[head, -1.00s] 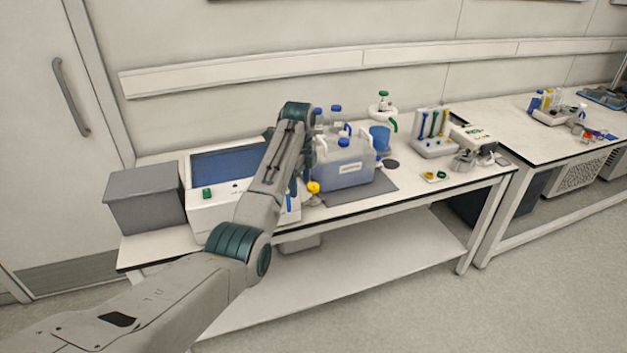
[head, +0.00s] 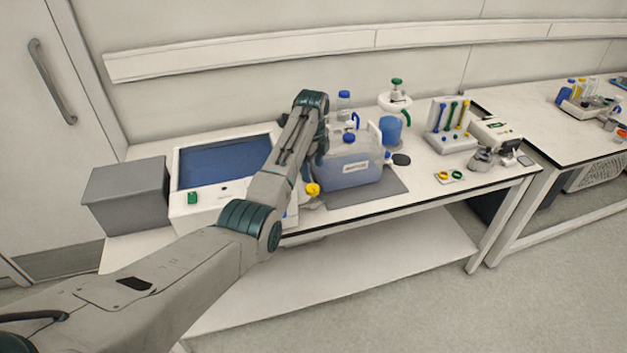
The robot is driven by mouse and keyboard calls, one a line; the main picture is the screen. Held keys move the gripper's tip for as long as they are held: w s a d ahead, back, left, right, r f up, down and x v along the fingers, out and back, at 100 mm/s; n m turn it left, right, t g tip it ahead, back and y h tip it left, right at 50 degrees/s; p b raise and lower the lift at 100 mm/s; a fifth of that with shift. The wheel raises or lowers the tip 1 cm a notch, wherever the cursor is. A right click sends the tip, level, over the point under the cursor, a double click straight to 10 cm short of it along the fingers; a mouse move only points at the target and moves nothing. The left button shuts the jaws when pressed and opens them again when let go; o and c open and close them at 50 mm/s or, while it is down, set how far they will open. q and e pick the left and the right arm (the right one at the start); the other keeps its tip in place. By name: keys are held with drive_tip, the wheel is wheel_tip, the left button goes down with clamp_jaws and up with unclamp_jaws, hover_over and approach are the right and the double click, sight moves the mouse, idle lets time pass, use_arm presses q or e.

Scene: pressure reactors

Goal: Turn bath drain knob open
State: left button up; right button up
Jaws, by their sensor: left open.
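The bath (head: 182,212) is a white box with a blue water surface, at the left of the bench, with a green switch on its front. A yellow knob (head: 312,189) shows at the bath's right front side, just past my arm; I cannot tell whether it is the drain knob or how it is turned. My left arm reaches across the bath's right part. My left gripper (head: 309,172) is open and points down close above the yellow knob. My wrist and forearm hide most of the fingers and the bath's right end. My right gripper is not in view.
A jerrycan (head: 352,165) of blue liquid stands on a grey mat (head: 375,193) just right of my gripper. A grey bin (head: 125,195) stands left of the bath. A blue cup (head: 391,130) and a tube rack (head: 447,143) stand further right. The bench's front edge is clear there.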

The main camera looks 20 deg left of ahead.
sight(313, 187)
use_arm(q)
wheel_tip(313, 187, down, 3)
drive_tip(key=shift+s+f+p, duration=0.1)
drive_tip(key=shift+s+p, duration=0.05)
drive_tip(key=shift+p, duration=0.15)
drive_tip(key=f, duration=0.3)
drive_tip(key=shift+w+f, duration=0.3)
drive_tip(key=shift+f, duration=0.05)
drive_tip(key=shift+s+f, duration=0.1)
drive_tip(key=shift+f, duration=0.1)
drive_tip(key=shift+c, duration=1.1)
drive_tip(key=c, duration=0.7)
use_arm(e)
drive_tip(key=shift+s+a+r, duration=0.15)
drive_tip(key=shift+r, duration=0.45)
